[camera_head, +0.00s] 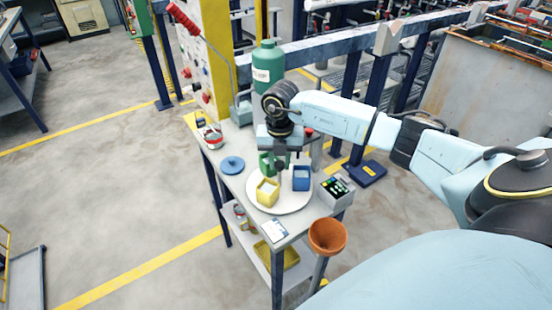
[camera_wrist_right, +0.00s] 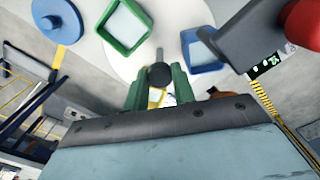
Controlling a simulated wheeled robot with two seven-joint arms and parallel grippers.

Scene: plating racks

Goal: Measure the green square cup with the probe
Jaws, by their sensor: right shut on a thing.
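The green square cup (camera_head: 266,163) stands on a round white plate (camera_head: 294,206), partly hidden behind my right gripper (camera_head: 280,155). In the right wrist view the green cup (camera_wrist_right: 125,27) shows its open top. My right gripper (camera_wrist_right: 160,84) is shut on the probe (camera_wrist_right: 160,74), which has a dark round handle and a thin grey shaft. The shaft appears beside the green cup, between it and the blue square cup (camera_wrist_right: 203,50); its height above the plate is unclear. A yellow square cup (camera_head: 267,192) and the blue cup (camera_head: 301,178) share the plate. My left gripper is not in view.
A meter box (camera_head: 337,190) with green lit marks stands right of the plate. A blue disc (camera_head: 231,165) lies left. A white card (camera_head: 274,230) is at the front edge. An orange funnel-shaped bowl (camera_head: 327,236) is at the front right corner. A green bottle (camera_head: 268,68) stands behind.

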